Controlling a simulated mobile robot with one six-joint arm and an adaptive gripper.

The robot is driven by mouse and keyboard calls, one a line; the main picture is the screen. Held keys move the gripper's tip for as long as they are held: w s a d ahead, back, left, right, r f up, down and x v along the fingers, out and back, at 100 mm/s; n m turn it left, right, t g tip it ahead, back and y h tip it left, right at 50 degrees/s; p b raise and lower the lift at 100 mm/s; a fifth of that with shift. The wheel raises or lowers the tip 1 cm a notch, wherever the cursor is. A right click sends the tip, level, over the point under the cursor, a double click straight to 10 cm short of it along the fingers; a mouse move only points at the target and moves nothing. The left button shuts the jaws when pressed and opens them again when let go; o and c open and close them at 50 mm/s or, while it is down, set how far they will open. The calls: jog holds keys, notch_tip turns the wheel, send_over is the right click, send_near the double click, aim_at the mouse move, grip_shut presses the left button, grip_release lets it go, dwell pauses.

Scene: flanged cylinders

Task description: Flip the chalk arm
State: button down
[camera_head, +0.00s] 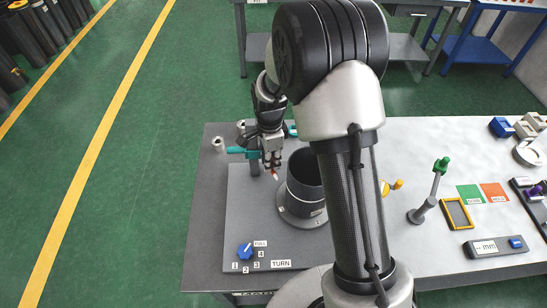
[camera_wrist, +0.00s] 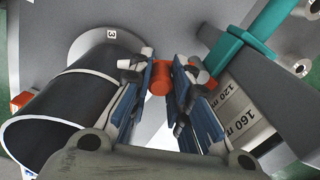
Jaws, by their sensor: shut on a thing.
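My gripper (camera_head: 270,160) points down beside the dark flanged cylinder (camera_head: 304,199). In the wrist view its fingers (camera_wrist: 167,85) are closed around a small orange-red piece (camera_wrist: 160,79), which looks like part of the chalk arm. Another orange-red bit with a white tip (camera_wrist: 194,67) shows at the right finger. In the head view a small orange and white tip (camera_head: 275,175) shows just below the fingers. The teal gauge (camera_head: 240,151) stands just left of the gripper; its teal bar and mm scale (camera_wrist: 240,108) fill the right of the wrist view. The fingers hide how the parts join.
The cylinder stands upright on a grey plate with a blue knob (camera_head: 245,251) marked 1 to 4 and a TURN label (camera_head: 281,264). My arm covers the table's middle. A green-topped stand (camera_head: 430,195) and a yellow-framed tray (camera_head: 456,214) are at right.

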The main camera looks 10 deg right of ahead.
jog(key=shift+a+m, duration=0.4)
jog(key=shift+m, duration=0.6)
jog(key=shift+a+m, duration=0.4)
jog(key=shift+m, duration=0.6)
jog(key=shift+a+m, duration=0.4)
jog(key=shift+m, duration=0.6)
jog(key=c, duration=1.7)
grip_release()
jog(key=shift+r, duration=0.1)
notch_tip(320, 180, up, 12)
jog(key=shift+f, duration=0.1)
